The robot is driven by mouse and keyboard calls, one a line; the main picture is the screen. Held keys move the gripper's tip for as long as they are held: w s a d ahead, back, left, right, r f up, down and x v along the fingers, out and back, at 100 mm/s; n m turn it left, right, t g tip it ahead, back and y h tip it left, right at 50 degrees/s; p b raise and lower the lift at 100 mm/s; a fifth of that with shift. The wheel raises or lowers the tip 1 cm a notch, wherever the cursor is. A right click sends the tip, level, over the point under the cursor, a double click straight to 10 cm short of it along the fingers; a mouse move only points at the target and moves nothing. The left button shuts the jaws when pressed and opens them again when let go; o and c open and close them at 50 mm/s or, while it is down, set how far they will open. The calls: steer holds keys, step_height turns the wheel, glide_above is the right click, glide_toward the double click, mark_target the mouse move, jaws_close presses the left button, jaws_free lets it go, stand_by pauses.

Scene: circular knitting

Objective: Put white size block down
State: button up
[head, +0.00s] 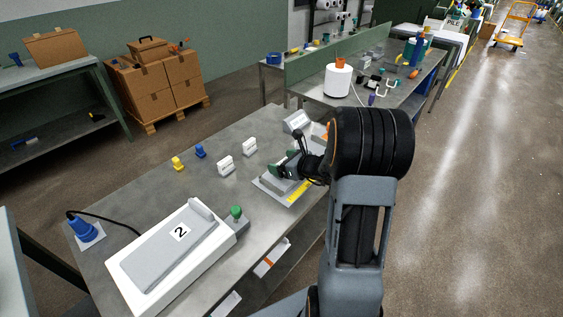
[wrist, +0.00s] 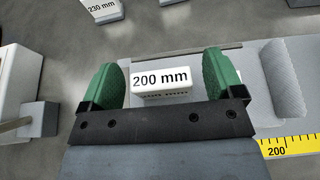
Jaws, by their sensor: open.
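In the wrist view a white size block (wrist: 160,81) marked "200 mm" stands upright between the green fingertips of my gripper (wrist: 163,82). My gripper is open, with a narrow gap on each side of the block. The block appears to sit at the left part of a light grey fixture (wrist: 245,62) with a yellow scale (wrist: 288,147) reading 200. In the head view my gripper (head: 284,168) is low over this fixture near the table's right edge, and the block there is hidden or too small to make out.
Two other white blocks (head: 225,163) (head: 250,146), a blue piece (head: 200,151) and a yellow piece (head: 178,163) stand left of the fixture.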

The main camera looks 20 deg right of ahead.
steer(key=v, duration=1.1)
steer(key=s+a+n+g+y, duration=0.1)
steer(key=s+a+n+g, duration=0.15)
steer(key=a+n, duration=0.4)
steer(key=s+a+n+g+y, duration=0.1)
steer(key=s+a+n+g, duration=0.1)
steer(key=a+n+g, duration=0.35)
steer(key=s+a+r+n+h, duration=0.1)
steer(key=s+n+h, duration=0.2)
steer(key=n, duration=0.6)
steer(key=s+a+r+n+g+h, duration=0.1)
steer(key=s+n+h, duration=0.3)
steer(key=n, duration=0.6)
steer(key=shift+s+a+r+h, duration=0.3)
steer(key=shift+s+a+r, duration=0.3)
steer(key=shift+r, duration=0.1)
step_height(320, 180, up, 6)
steer(key=p, duration=0.5)
steer(key=shift+p, duration=0.4)
